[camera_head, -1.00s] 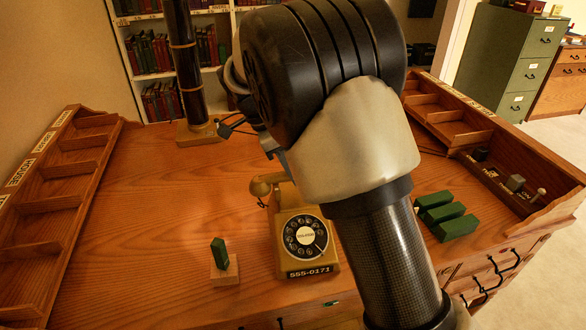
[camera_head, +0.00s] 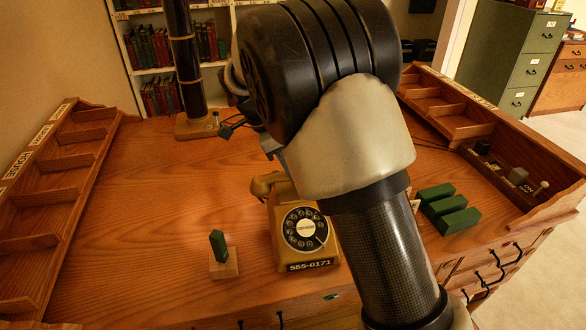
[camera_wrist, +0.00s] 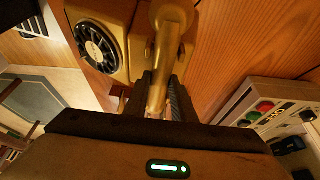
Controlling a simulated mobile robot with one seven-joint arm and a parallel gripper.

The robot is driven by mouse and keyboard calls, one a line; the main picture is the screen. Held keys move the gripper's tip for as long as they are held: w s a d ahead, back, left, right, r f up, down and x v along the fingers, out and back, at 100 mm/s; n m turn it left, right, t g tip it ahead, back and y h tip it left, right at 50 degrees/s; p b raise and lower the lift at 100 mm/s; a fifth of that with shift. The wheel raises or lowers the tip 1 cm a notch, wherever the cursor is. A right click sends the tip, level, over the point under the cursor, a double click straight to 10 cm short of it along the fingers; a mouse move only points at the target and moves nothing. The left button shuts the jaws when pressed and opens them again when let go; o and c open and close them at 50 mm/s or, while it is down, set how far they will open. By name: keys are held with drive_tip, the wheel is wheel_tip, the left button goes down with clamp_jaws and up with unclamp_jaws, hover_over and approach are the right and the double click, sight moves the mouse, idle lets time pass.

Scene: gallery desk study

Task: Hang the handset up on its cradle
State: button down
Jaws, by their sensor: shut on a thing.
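The yellow telephone (camera_head: 305,262) stands on the wooden desk with its dial facing the front. One end of the yellow handset (camera_head: 262,186) shows at the phone's upper back; my arm hides the rest in the head view. In the wrist view, my gripper (camera_wrist: 166,98) is shut on the handset (camera_wrist: 163,60), with a dark finger on each side. The handset lies right beside the phone body (camera_wrist: 118,22) in that view. I cannot tell whether it rests on the cradle. My gripper is hidden behind my arm in the head view.
A small green piece (camera_head: 218,244) stands on a wooden block (camera_head: 224,264) left of the phone. Several green blocks (camera_head: 450,210) lie to the right. Compartment racks line the left (camera_head: 62,190) and right (camera_head: 500,160) sides. The left-middle desk (camera_head: 150,200) is clear.

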drive_tip(key=c, duration=1.4)
unclamp_jaws()
drive_tip(key=p+v, duration=0.4)
drive_tip(key=v, duration=1.3)
drive_tip(key=shift+r, duration=0.25)
drive_tip(key=shift+a, duration=0.1)
